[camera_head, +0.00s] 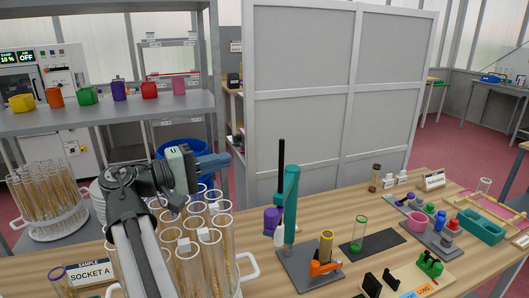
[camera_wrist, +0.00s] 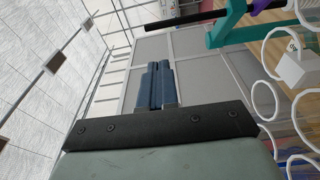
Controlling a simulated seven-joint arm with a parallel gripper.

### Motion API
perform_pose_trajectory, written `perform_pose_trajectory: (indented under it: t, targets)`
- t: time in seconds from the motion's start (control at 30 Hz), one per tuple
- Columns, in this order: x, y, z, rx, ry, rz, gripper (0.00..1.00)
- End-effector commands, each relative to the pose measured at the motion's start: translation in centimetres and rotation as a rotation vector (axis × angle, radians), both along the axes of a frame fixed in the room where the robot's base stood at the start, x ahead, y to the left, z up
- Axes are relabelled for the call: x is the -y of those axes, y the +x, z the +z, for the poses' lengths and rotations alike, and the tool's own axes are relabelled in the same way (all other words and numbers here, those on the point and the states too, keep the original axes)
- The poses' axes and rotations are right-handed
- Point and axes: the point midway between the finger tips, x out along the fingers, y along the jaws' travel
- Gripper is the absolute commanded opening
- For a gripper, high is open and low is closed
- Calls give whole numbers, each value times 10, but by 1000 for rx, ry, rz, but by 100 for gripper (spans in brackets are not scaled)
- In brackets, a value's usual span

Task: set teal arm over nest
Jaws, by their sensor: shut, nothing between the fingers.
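The teal arm (camera_head: 291,190) stands upright on a grey base plate (camera_head: 310,270) on the wooden bench, with a black rod, a purple part (camera_head: 271,219) and a white tip (camera_head: 279,238) at its left. On the same plate, right of the post, stands a yellow cylinder (camera_head: 326,246) with an orange clamp (camera_head: 325,267). I cannot tell which part is the nest. My gripper (camera_head: 226,159) is shut and empty, up in the air left of the teal arm and apart from it. In the wrist view its blue fingers (camera_wrist: 156,70) lie together, and the teal arm (camera_wrist: 228,25) shows at upper right.
A green-ringed vial (camera_head: 359,232) stands on a black mat (camera_head: 382,238). Grey trays of small parts (camera_head: 430,235) fill the right side. A grey partition (camera_head: 330,110) rises behind the bench.

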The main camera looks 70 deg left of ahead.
Motion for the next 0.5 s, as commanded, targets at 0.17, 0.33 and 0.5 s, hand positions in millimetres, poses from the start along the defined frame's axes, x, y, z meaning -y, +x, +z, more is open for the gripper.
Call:
perform_pose_trajectory:
  t: [0.17, 0.33, 0.5]
  targets:
    - [-16, -19, 1, -11, -23, 14, 0]
    - [-17, -21, 0, -14, -27, 15, 0]
    - [-16, -20, 0, -13, -27, 15, 0]
